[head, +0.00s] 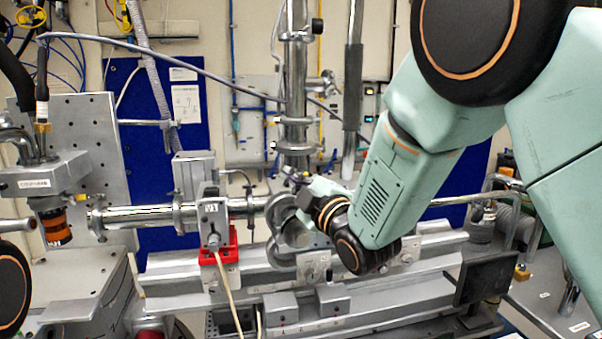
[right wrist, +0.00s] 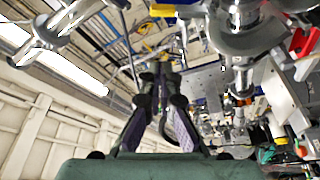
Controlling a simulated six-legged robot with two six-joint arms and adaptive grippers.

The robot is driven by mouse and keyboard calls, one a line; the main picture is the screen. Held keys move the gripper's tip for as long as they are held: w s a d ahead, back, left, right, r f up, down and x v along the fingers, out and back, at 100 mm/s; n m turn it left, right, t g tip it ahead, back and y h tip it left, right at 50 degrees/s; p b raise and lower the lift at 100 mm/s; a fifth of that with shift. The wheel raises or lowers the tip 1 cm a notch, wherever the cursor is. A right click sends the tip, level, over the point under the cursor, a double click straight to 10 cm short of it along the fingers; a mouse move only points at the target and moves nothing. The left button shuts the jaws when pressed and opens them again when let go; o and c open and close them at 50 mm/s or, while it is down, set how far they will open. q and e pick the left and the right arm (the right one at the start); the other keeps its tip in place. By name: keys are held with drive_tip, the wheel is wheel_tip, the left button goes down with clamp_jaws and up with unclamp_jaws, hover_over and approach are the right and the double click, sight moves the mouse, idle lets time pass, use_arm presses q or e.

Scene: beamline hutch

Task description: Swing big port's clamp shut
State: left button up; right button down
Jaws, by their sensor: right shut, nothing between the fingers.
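A round metal port with a flange (head: 290,222) sits mid-picture on the beam pipe in the head view, partly covered by my right wrist. I cannot tell for sure that it is the big port, or how its clamp stands. My right gripper (head: 296,180) is beside it, mostly hidden by the wrist. In the right wrist view the right gripper (right wrist: 163,72) is shut and empty, its fingers converging. A large metal flange (right wrist: 245,40) is at upper right there, apart from the fingers. A forked metal part (right wrist: 42,38) shows at upper left. My left gripper is out of view.
The horizontal beam pipe (head: 150,214) runs left of the port, above a grey rail (head: 200,282). A red bracket (head: 218,252) with a cable stands on it. A vertical pipe (head: 296,75) rises behind. A labelled device (head: 52,175) is at left.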

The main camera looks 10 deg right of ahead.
drive_tip(key=shift+w+d+f+p, duration=0.4)
drive_tip(key=shift+w+d+p, duration=0.1)
drive_tip(key=shift+w+d, duration=0.35)
drive_tip(key=shift+w+d+f+p, duration=0.35)
drive_tip(key=shift+w+d+p, duration=0.1)
drive_tip(key=shift+w+d, duration=0.35)
drive_tip(key=shift+a, duration=0.15)
drive_tip(key=d+f+m+t+h+b, duration=0.2)
drive_tip(key=d+f+m+h+b, duration=0.3)
drive_tip(key=d+f+m+b, duration=0.4)
wheel_tip(320, 180, down, 3)
drive_tip(key=m+b, duration=0.5)
drive_tip(key=b, duration=0.2)
drive_tip(key=shift+f+t, duration=0.2)
drive_tip(key=shift+t, duration=0.2)
drive_tip(key=shift+s+f, duration=0.1)
drive_tip(key=shift+s, duration=0.05)
